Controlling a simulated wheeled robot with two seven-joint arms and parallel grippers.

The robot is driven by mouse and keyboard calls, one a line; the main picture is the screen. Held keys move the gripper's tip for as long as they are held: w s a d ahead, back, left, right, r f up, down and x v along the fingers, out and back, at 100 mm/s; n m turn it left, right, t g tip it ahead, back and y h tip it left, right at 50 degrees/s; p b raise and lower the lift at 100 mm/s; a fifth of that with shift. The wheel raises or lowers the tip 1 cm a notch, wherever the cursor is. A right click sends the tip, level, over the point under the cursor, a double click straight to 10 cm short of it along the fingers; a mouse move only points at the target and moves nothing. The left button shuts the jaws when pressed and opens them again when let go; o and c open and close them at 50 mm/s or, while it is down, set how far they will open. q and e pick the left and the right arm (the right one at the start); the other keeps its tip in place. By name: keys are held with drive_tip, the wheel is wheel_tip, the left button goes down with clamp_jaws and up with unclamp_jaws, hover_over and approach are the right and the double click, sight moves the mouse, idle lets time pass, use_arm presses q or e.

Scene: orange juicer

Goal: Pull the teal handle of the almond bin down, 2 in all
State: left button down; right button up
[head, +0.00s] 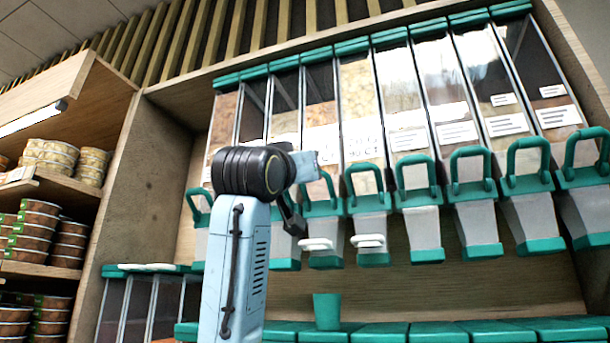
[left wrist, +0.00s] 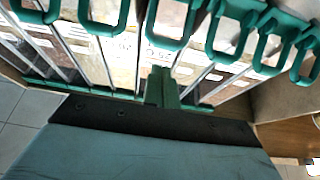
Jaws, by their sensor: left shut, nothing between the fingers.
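A row of clear dispenser bins with teal handles hangs on the wall shelf in the head view. I cannot read the labels, so I cannot tell which is the almond bin. The handle (head: 320,208) nearest my gripper is a raised loop just to its right, and another handle (head: 365,204) follows. My left gripper (head: 291,218) is shut and empty in front of the bins, partly hidden by my own wrist. In the left wrist view its fingers (left wrist: 161,88) point toward the bins, below a central handle (left wrist: 170,42). Contact with a handle cannot be told. My right gripper is not in view.
A teal cup (head: 327,311) stands on the teal-topped lower counter (head: 380,332) under the bins. White ovals (head: 368,241) sit by two spouts. Wooden shelves with stacked tubs (head: 55,155) are at left. Open space lies between the spouts and the counter.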

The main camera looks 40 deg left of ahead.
use_arm(q)
drive_tip(key=b+v, duration=0.1)
drive_tip(key=v, duration=0.4)
drive_tip(key=shift+s+d+f, duration=0.1)
drive_tip(key=shift+s+f, duration=0.1)
drive_tip(key=shift+f, duration=0.15)
